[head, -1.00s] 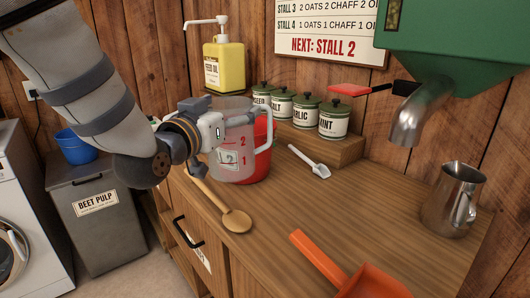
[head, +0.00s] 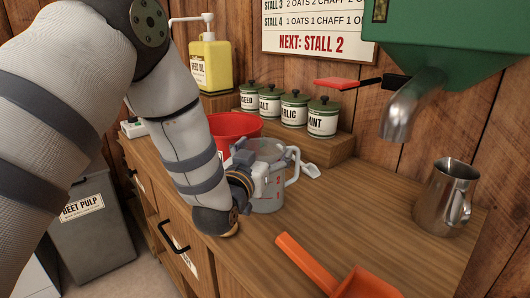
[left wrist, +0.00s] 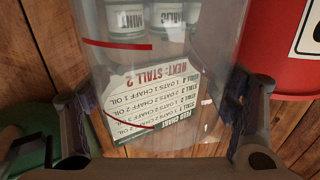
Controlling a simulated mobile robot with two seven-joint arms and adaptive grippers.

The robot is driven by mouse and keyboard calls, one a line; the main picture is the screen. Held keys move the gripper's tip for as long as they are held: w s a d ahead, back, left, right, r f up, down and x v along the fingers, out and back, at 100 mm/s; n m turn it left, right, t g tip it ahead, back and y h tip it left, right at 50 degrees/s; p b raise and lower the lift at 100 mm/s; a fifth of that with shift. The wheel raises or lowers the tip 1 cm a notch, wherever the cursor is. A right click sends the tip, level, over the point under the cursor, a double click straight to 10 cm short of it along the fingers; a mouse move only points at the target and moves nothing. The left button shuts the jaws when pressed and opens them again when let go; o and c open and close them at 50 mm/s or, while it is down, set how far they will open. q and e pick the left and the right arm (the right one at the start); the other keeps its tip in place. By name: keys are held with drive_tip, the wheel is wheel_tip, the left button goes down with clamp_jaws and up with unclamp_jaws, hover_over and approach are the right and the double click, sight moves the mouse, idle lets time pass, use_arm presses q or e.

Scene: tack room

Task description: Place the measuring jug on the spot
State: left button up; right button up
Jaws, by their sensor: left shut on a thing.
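The clear measuring jug (head: 268,196) with red markings stands upright, at or just above the wooden counter (head: 330,225); I cannot tell whether its base touches. Its handle points right. My left gripper (head: 256,172) is shut on the jug's left side. In the left wrist view the transparent jug (left wrist: 155,75) fills the space between the two fingers of the gripper (left wrist: 158,120). The feed chart shows through it. No marked spot is visible to me; part of the counter is hidden behind my left arm. My right gripper is out of view.
A red bucket (head: 232,124) is behind the jug. An orange scoop (head: 365,285) lies in front, a metal pitcher (head: 440,198) stands right, and a green hopper's spout (head: 402,112) hangs above. Counter between them is clear.

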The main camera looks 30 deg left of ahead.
use_arm(q)
drive_tip(key=o, duration=1.1)
drive_tip(key=shift+f, duration=0.15)
drive_tip(key=o, duration=0.5)
